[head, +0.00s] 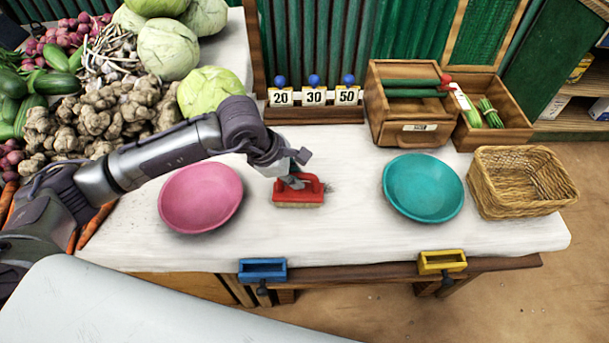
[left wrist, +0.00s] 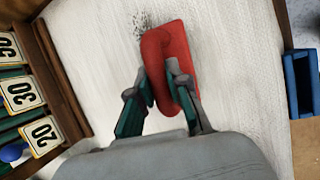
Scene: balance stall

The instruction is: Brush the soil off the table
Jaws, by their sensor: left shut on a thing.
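A red brush (head: 298,192) with pale bristles stands on the white table (head: 330,235), between the pink bowl and the teal bowl. My left gripper (head: 294,180) is shut on the brush's handle. In the left wrist view, the two fingers (left wrist: 160,100) sit on either side of the red handle (left wrist: 158,70). Dark soil (head: 329,186) lies in a small patch on the table just right of the brush. The soil also shows beyond the brush in the left wrist view (left wrist: 143,25). My right gripper is not in view.
A pink bowl (head: 200,197) is left of the brush and a teal bowl (head: 423,187) right of it. A wicker basket (head: 520,181) stands at the right. Number cards (head: 314,97) line the back. Blue (head: 262,269) and yellow (head: 442,262) trays hang at the front edge.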

